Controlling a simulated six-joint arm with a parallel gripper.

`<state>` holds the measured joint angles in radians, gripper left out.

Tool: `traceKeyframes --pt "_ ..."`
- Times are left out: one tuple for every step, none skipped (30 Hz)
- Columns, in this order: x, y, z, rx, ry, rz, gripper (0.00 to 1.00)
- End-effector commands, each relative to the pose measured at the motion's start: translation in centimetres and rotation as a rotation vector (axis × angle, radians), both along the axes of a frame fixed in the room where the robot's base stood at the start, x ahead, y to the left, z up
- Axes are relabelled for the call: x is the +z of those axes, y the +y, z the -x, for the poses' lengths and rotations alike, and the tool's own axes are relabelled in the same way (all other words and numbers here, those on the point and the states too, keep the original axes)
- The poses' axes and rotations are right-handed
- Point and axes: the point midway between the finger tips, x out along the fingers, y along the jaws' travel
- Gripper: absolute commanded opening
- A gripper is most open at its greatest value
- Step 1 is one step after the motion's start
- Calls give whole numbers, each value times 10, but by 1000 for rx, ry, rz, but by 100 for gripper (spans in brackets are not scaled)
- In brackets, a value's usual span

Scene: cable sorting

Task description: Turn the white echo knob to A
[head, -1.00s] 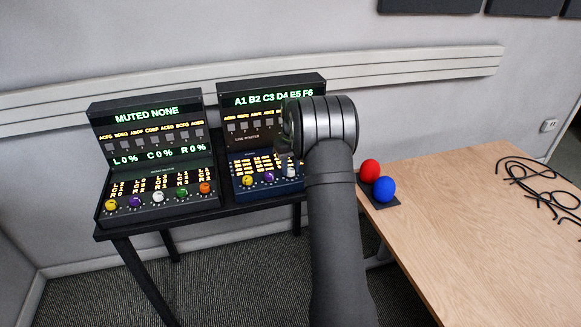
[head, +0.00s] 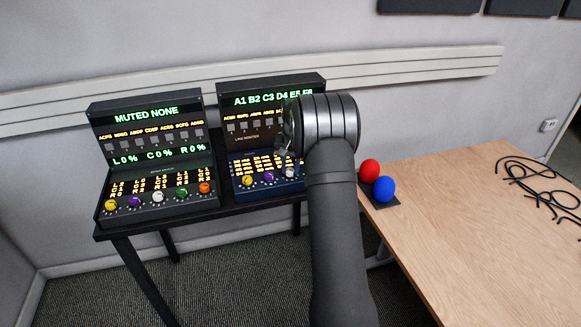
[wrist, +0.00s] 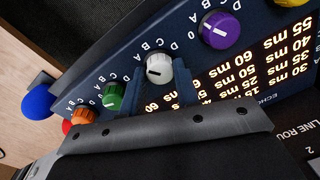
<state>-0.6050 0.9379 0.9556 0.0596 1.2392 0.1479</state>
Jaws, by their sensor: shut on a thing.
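The white knob (wrist: 159,69) sits on the dark blue panel (wrist: 215,52) of the right-hand console, between the purple and green knobs. It also shows in the head view (head: 290,173), beside my arm. Its dark mark points left in the wrist view; I cannot tell exactly which letter it meets. My gripper (wrist: 159,84) is at the white knob, with bluish finger parts on both sides of it, shut on it. In the head view my gripper (head: 284,150) is partly hidden by my wrist.
Purple (wrist: 220,29), green (wrist: 113,96) and orange (wrist: 83,117) knobs are close by on the same panel. A second console (head: 155,155) stands to the left. Red (head: 369,170) and blue (head: 385,189) balls stand at the wooden table's (head: 470,240) left edge.

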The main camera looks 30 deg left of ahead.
Motion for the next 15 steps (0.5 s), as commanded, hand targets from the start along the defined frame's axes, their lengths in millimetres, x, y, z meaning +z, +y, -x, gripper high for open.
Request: traceKeyframes --pt "0 0 0 -4 1 1 6" --pt "0 0 0 -5 1 1 6" --pt "0 0 0 -7 1 1 6" --pt "0 0 0 -7 1 1 6" --pt "0 0 0 -7 0 0 6" --pt "0 0 0 -7 0 0 6" --pt "0 0 0 -7 0 0 6" --pt "0 0 0 -7 0 0 6" --pt "0 0 0 -7 1 1 6" --pt "0 0 0 -6 1 1 6" --pt "0 0 0 -6 0 0 6" --pt "0 0 0 -6 0 0 31" --pt "0 0 0 -6 0 0 37" --pt "0 0 0 -6 0 0 42" --pt "0 0 0 -6 0 0 50"
